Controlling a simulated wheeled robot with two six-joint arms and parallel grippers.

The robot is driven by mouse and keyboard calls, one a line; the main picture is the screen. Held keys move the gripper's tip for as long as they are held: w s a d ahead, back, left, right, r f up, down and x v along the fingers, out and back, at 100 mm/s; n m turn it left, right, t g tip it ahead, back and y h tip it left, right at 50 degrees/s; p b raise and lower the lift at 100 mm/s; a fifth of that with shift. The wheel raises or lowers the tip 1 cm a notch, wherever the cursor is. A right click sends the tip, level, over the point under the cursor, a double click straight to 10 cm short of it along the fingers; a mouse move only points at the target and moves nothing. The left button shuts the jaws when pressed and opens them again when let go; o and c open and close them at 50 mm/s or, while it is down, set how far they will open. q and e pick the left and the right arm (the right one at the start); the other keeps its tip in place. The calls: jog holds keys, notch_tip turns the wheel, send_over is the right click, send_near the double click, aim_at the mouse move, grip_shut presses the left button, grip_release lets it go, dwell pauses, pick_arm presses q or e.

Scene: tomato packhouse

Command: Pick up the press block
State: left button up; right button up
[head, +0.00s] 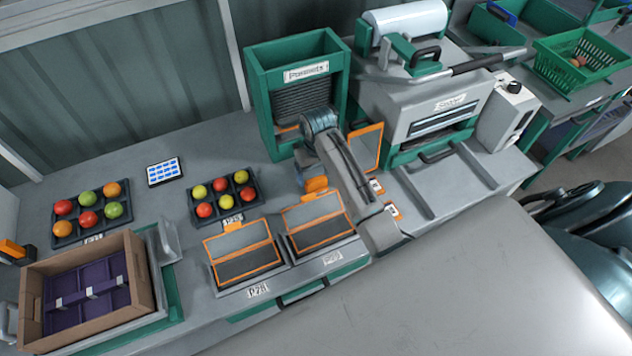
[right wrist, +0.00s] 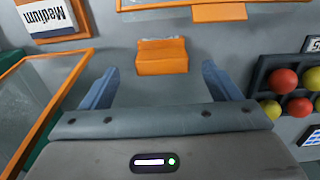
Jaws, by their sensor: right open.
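An orange block with a stepped top, which I take to be the press block (head: 316,184), sits on the grey bench beside the right orange-framed tray. It also shows in the right wrist view (right wrist: 162,58), ahead of the fingers and between their lines. My right gripper (right wrist: 160,76) is open and empty, with one blue finger to each side of the block; I see no contact. In the head view my right gripper (head: 304,168) is partly hidden behind its own wrist and arm. My left gripper is not in view.
Two orange-framed trays (head: 208,240) lie in front of the block. A green bin (head: 262,106) and a grey press machine (head: 400,98) stand behind. An upright orange-framed panel (head: 367,146) is close on the right. Tomato trays (head: 258,204) and a cardboard box (head: 146,262) are left.

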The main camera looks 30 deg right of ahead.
aim_at(316, 179)
jog(key=shift+f, duration=0.25)
jog(key=shift+f+p, duration=0.3)
notch_tip(316, 179, down, 5)
jog(key=shift+w+a+r+p, duration=0.1)
jog(key=shift+p, duration=1)
jog(key=shift+w, duration=0.1)
jog(key=shift+c, duration=0.6)
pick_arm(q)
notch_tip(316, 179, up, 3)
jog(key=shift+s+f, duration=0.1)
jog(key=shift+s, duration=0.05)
pick_arm(e)
jog(key=c, duration=1)
